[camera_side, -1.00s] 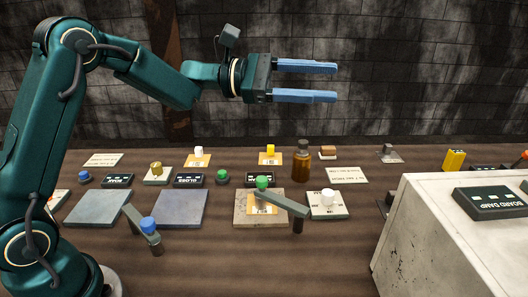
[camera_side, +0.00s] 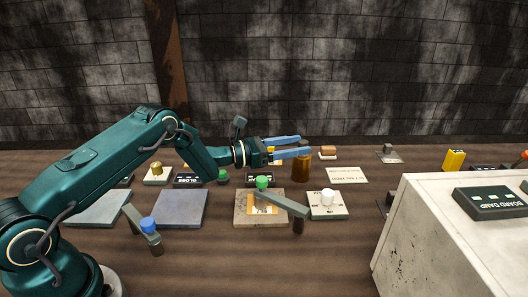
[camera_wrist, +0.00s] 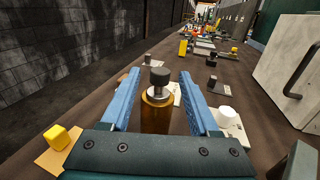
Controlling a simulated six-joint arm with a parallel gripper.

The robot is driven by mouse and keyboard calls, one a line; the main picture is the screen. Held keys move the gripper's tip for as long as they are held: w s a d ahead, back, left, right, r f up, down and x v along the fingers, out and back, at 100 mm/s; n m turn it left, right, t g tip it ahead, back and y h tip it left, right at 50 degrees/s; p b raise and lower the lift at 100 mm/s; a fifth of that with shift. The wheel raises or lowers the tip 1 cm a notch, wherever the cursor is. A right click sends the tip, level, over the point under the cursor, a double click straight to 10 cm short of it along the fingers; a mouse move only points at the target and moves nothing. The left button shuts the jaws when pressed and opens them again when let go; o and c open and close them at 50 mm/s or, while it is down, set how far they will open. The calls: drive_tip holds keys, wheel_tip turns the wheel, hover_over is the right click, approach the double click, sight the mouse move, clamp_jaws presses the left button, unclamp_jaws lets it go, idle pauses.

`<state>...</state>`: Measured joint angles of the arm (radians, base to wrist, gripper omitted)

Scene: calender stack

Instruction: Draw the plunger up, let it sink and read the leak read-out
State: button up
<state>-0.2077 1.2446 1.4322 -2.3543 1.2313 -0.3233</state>
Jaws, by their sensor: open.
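The amber cylinder (camera_side: 301,169) stands upright on the bench. In the wrist view the same amber cylinder (camera_wrist: 155,118) has a metal collar and a dark plunger knob (camera_wrist: 160,76) on top. My gripper (camera_side: 304,145) is level and open at the height of the cylinder's top. In the wrist view its blue fingers (camera_wrist: 158,74) lie on either side of the cylinder and knob, with gaps on both sides. I cannot tell which display is the leak read-out. A small dark display (camera_side: 260,177) behind the green knob is partly hidden and unreadable.
A green-knobbed lever (camera_side: 282,204) on a tan plate and a white knob (camera_side: 327,197) stand in front of the cylinder. A yellow block (camera_wrist: 57,136) lies left in the wrist view. A pale cabinet (camera_side: 430,240) with a BOARD DAMP display (camera_side: 489,203) fills the right.

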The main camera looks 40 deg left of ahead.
drive_tip(key=shift+x, duration=1.15)
clamp_jaws()
idle(0.7)
